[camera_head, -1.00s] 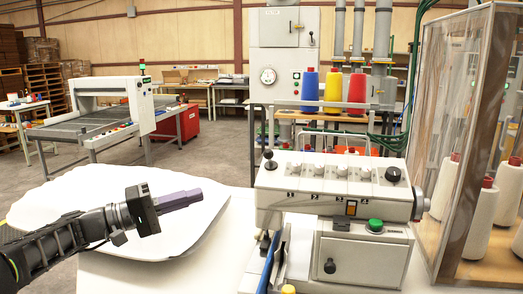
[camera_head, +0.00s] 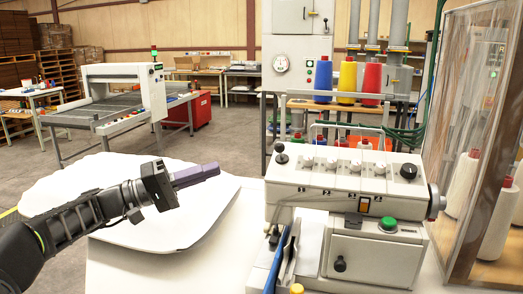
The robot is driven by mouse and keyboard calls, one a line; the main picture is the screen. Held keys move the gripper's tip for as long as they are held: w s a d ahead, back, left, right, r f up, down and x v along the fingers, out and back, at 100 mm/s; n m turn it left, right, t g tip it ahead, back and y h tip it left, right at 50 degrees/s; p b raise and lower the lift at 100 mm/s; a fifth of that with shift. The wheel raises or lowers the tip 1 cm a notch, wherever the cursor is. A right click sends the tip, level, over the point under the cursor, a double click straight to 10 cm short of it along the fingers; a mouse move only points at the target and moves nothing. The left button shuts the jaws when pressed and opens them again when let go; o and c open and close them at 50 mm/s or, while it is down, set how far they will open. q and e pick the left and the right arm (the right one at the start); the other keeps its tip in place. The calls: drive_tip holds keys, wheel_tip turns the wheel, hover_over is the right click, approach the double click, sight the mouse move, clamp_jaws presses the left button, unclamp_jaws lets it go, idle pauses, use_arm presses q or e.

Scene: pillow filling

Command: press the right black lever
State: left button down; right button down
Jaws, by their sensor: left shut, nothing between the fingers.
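The white machine (camera_head: 345,186) stands on the white table at right of centre. A black ball-topped lever (camera_head: 281,159) rises at the left end of its top panel. A larger round black knob (camera_head: 408,172) sits at the right end. My left gripper (camera_head: 214,171) is shut and empty, its purple-grey fingers pointing right. It is above the white pillow (camera_head: 135,232), left of the machine and apart from both black controls. My right gripper is not in view.
A green button (camera_head: 388,223) and a black-knobbed drawer (camera_head: 370,260) are on the machine's lower front. Blue, yellow and red thread cones (camera_head: 347,80) stand behind it. A clear-panelled cabinet (camera_head: 460,150) closes off the right side. A blue-handled tool (camera_head: 276,262) stands at the machine's left front.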

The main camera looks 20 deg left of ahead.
use_arm(q)
drive_tip(key=d+p, duration=0.1)
drive_tip(key=p, duration=0.4)
approach(281, 152)
drive_tip(key=w+d+r, duration=0.2)
drive_tip(key=w+d, duration=0.1)
drive_tip(key=w, duration=0.1)
drive_tip(key=shift+d+f, duration=0.1)
drive_tip(key=shift+d, duration=0.45)
drive_tip(key=shift+r+p, duration=0.2)
drive_tip(key=shift+p, duration=0.15)
